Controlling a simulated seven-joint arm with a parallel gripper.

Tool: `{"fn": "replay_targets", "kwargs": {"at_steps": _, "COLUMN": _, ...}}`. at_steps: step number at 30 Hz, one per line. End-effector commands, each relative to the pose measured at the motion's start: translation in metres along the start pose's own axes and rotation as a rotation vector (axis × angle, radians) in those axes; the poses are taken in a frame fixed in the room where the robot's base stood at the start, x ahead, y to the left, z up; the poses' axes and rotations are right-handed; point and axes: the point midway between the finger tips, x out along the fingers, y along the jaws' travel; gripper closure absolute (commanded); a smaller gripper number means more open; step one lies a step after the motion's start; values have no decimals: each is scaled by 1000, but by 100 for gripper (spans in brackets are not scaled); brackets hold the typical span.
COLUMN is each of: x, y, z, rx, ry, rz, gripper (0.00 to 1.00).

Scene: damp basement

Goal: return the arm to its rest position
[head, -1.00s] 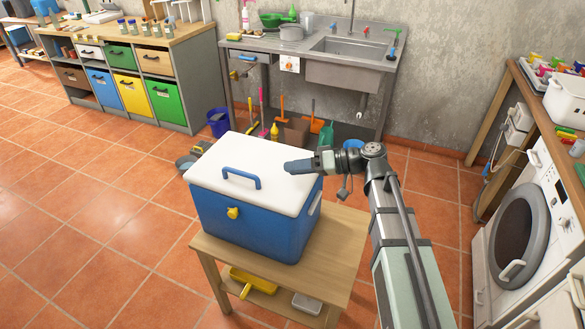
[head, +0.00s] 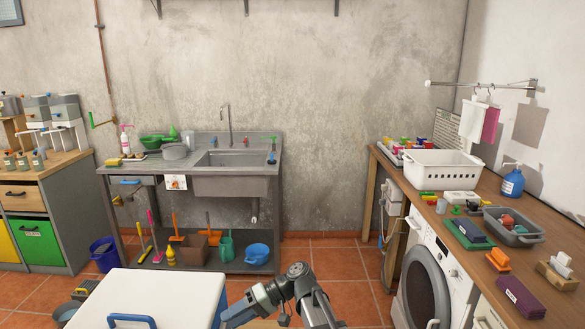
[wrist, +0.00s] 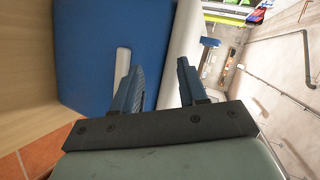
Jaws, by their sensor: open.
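My gripper (head: 228,320) is at the bottom of the head view, by the right edge of the cool box's white lid (head: 185,290). My arm comes up from the bottom edge, bends, and points left. In the wrist view my gripper (wrist: 158,68) has two dark blue fingers apart with nothing between them. The cool box's blue side (wrist: 90,50) and a white side handle (wrist: 122,65) show close beyond them. The lid is shut, with a blue handle (head: 132,320) on top. The cool box's front is cut off in the head view.
A metal sink unit (head: 235,185) stands at the back wall, with cleaning tools and buckets below. A washing machine (head: 430,280) is under the cluttered right-hand counter (head: 400,172). Drawers (head: 35,240) stand left. Open tiled floor (head: 340,262) lies behind my arm.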

Motion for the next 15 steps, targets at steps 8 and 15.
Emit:
{"fn": "replay_targets", "kwargs": {"at_steps": 8, "x": -18, "y": 116, "z": 85, "rx": 292, "ry": -113, "rz": 195, "gripper": 58}}
{"fn": "replay_targets", "kwargs": {"at_steps": 15, "x": -35, "y": 197, "z": 175, "rx": 558, "ry": -224, "rz": 355, "gripper": 58}}
